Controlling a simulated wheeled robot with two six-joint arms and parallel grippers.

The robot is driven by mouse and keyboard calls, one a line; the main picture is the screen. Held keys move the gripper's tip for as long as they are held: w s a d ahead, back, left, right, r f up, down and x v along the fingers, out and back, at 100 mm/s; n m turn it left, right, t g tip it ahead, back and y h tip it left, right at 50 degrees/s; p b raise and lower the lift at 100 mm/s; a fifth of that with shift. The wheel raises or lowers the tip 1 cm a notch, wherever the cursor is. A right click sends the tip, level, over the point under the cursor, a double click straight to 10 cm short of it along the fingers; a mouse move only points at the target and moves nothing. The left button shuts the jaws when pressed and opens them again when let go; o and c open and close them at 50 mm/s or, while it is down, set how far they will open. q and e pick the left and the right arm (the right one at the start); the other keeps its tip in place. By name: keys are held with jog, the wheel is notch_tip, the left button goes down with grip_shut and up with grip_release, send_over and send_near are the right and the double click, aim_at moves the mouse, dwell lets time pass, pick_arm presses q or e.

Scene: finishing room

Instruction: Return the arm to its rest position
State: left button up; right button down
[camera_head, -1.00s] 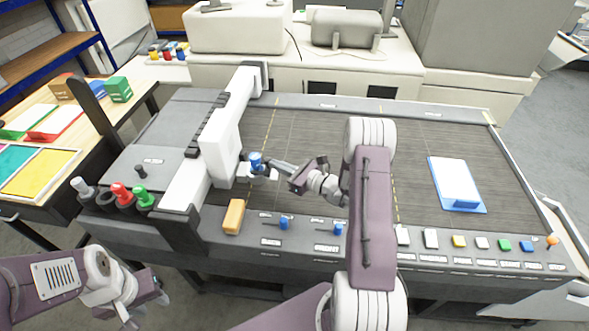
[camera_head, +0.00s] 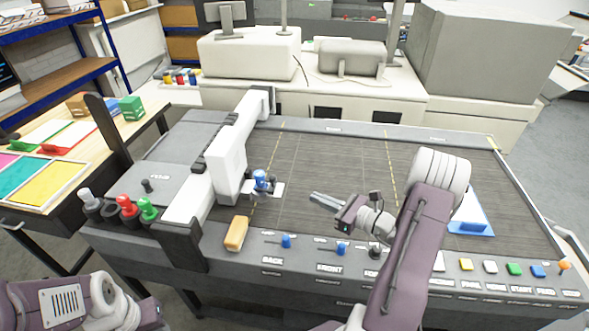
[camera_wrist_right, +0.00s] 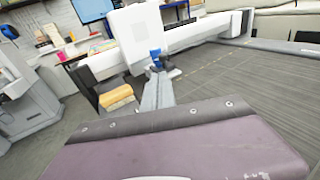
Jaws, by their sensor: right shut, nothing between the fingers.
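My right arm reaches over the dark, flat bed (camera_head: 330,160) of the machine. Its gripper (camera_head: 314,197) is shut and empty, pointing left above the bed. It is apart from the blue knob (camera_head: 260,180) beside the white gantry head (camera_head: 225,160). In the right wrist view the shut fingers (camera_wrist_right: 157,92) show in front of the blue knob (camera_wrist_right: 157,58). My left gripper (camera_head: 150,315) is at the lower left, partly cut off by the frame edge; its jaws are not clear.
The gantry (camera_head: 185,200) crosses the bed's left side. A front panel holds an orange block (camera_head: 236,233), blue levers (camera_head: 286,241) and several coloured buttons. A white piece on a blue plate (camera_head: 470,228) lies at the right, partly behind my right arm. The bed's middle back is clear.

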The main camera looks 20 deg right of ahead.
jog(key=w+a+r+n+g+y, duration=0.3)
jog(key=a+r+n+y, duration=0.15)
jog(key=a, duration=0.55)
jog(key=s+a+r+n+g+y, duration=0.1)
jog(key=s+a+n+g, duration=0.3)
jog(key=a, duration=0.3)
jog(key=s+a+r+n+g, duration=0.1)
jog(key=s+a+n+g, duration=0.3)
jog(key=a, duration=0.3)
jog(key=s+a+f+n+g+h, duration=0.1)
jog(key=s+f+n+g+h, duration=0.25)
jog(key=s, duration=0.35)
jog(key=s+a+f+n+g+h, duration=0.2)
jog(key=s+n, duration=0.3)
jog(key=s, duration=0.1)
jog(key=w+d+f+n+t+h, duration=0.1)
jog(key=d+f+n+h, duration=0.1)
jog(key=d+n+h, duration=0.2)
jog(key=w+d+f+n+t+h, duration=0.1)
jog(key=d+f+n+t+h, duration=0.1)
jog(key=d, duration=0.7)
jog(key=f+n+h, duration=0.1)
jog(key=n+h, duration=0.1)
jog(key=shift+d+f+n, duration=0.2)
jog(key=shift+d+n, duration=0.15)
jog(key=shift+n, duration=0.05)
jog(key=shift+s, duration=0.1)
